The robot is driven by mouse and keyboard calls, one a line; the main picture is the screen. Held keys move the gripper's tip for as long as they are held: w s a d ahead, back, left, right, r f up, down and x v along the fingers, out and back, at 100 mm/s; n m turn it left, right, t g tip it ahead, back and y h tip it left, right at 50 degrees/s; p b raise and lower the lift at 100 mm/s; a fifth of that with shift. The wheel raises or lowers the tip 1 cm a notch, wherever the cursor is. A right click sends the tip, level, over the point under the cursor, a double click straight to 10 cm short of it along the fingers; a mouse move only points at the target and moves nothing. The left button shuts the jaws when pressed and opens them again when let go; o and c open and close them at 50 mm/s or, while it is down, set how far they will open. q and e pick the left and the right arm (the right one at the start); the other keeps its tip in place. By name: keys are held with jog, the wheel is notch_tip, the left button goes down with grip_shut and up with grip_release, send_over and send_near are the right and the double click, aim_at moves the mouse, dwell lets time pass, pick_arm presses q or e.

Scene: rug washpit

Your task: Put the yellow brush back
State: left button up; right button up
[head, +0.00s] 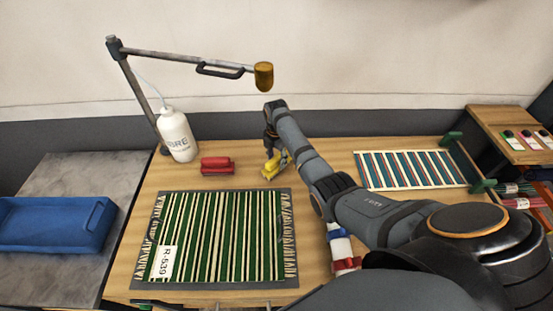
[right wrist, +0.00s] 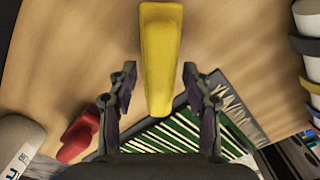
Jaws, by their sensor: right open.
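The yellow brush (head: 272,166) lies on the wooden table beside the red brush (head: 217,165), behind the striped rug. My right gripper (head: 276,151) is over the yellow brush, and its arm comes in from the right. In the right wrist view my right gripper (right wrist: 159,72) is open, with one finger on each side of the near end of the yellow brush (right wrist: 160,50). Gaps show between brush and fingers, so it is not gripped. The red brush also shows in the right wrist view (right wrist: 80,138). My left gripper is not in view.
A green striped rug (head: 215,235) lies in front. A white bottle (head: 177,136) stands back left, below a lamp-like arm (head: 180,55). A blue tray (head: 50,224) is far left. A blue-red striped rug (head: 410,169) lies right. A small wooden shelf (head: 500,125) stands far right.

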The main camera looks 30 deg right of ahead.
notch_tip(320, 180, up, 7)
jog(key=shift+r+b, duration=0.1)
jog(key=shift+b, duration=0.45)
